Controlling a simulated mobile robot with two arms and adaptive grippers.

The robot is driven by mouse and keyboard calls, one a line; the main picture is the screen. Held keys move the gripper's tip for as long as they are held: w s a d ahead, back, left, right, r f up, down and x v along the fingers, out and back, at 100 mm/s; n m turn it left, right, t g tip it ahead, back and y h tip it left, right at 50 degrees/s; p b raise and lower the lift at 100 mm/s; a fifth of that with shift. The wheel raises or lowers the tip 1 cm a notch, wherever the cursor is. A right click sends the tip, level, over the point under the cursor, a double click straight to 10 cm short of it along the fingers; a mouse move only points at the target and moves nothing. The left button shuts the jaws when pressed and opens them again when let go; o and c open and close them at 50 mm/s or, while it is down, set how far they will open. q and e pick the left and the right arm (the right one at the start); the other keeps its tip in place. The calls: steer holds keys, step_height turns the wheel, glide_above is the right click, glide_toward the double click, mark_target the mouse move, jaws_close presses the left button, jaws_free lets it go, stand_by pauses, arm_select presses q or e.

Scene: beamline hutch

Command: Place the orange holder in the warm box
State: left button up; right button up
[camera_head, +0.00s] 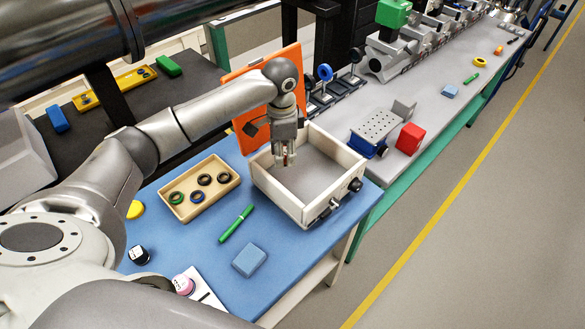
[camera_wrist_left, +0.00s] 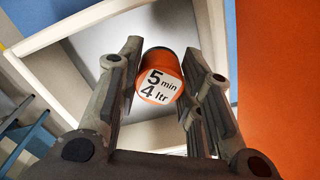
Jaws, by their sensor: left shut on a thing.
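In the head view my left gripper (camera_head: 287,160) points down at the back left part of the warm box's opening, shut on the holder, which is mostly hidden there. The warm box (camera_head: 338,197) is an open, cream-walled box with a grey inside. It also shows behind the holder in the wrist view (camera_wrist_left: 70,32). Its orange lid (camera_head: 240,82) stands raised behind it. My right gripper is out of view.
On the blue table a wooden tray (camera_head: 188,215) holds several dark rings. A green pen (camera_head: 236,223) and a light blue block (camera_head: 249,260) lie in front. A perforated metal rack (camera_head: 377,126) and red block (camera_head: 410,138) stand on the bench to the right.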

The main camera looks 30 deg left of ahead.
mark_target(284, 177)
arm_select(q)
step_height(284, 177, down, 6)
steer(key=shift+f+p, duration=0.15)
steer(key=shift+p, duration=0.45)
steer(key=shift+f, duration=0.15)
steer(key=shift+f, duration=0.2)
steer(key=o, duration=1)
steer(key=shift+o, duration=0.2)
steer(key=shift+r, duration=0.1)
step_height(284, 177, up, 12)
steer(key=shift+r+b, duration=0.15)
steer(key=shift+b, duration=0.85)
